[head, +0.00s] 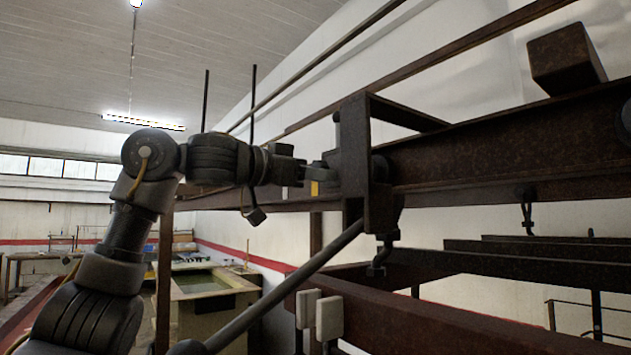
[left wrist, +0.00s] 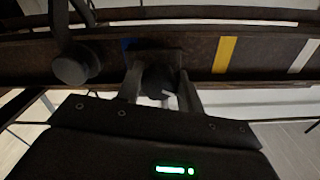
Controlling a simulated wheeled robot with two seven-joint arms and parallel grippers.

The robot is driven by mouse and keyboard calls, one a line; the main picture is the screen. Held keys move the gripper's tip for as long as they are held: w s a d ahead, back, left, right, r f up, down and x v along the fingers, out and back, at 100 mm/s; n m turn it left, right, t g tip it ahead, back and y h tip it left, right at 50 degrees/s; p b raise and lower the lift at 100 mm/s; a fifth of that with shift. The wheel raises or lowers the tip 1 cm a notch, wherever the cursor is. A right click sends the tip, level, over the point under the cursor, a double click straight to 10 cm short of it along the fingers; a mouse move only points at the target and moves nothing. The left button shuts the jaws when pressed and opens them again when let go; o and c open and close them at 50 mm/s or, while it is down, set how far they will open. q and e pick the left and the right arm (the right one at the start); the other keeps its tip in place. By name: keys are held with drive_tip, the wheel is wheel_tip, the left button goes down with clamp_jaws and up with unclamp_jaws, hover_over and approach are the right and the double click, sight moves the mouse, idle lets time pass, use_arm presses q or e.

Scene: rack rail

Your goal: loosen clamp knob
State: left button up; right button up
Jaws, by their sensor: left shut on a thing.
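In the head view a dark clamp bracket (head: 354,160) hangs on the end of the rusty rail (head: 480,148). My left gripper (head: 322,172) reaches it from the left, level with the bracket's near side. In the left wrist view my left gripper's two fingers (left wrist: 160,92) stand on either side of a dark knob (left wrist: 157,78) and are shut on it. The fingers partly cover the knob, and its turn angle cannot be read. A second round dark knob (left wrist: 70,68) sits to the left in the left wrist view, apart from the fingers. My right gripper is not in view.
A yellow stripe (left wrist: 226,54) and a white stripe (left wrist: 302,56) mark the rail. A long grey rod (head: 290,283) slants up below the bracket. Lower beams with two white pads (head: 329,318) lie at the right. A rusty block (head: 566,58) stands on the rail.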

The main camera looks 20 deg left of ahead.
use_arm(q)
drive_tip(key=shift+f+n, duration=0.15)
drive_tip(key=shift+n, duration=0.35)
drive_tip(key=shift+b, duration=0.3)
drive_tip(key=o, duration=1)
drive_tip(key=shift+s+a, duration=0.1)
drive_tip(key=b+v, duration=0.5)
drive_tip(key=v, duration=0.5)
drive_tip(key=shift+s+a, duration=0.2)
drive_tip(key=shift+s, duration=0.05)
